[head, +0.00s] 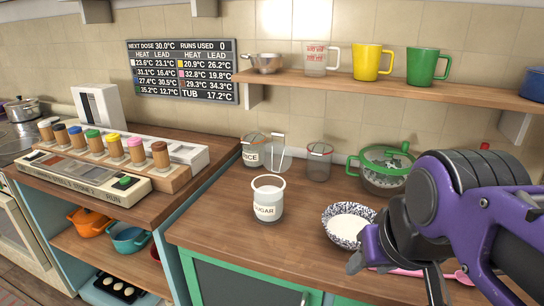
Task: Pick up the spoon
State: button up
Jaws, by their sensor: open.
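A pink spoon (463,276) appears to lie on the wooden counter at the lower right in the head view. My gripper and arm hide part of it, and pink shows on both sides of a finger. My gripper (396,274) is open, its fingers pointing down over the spoon. I cannot tell how high above it they are. Nothing shows held between the fingers.
A patterned bowl of white contents (348,225) stands just left of my gripper. A sugar jar (268,200) is farther left, and a green-rimmed colander (384,168) is behind. The wooden counter (225,215) is clear at front left.

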aim_at(461, 277)
jog(key=z, duration=0.95)
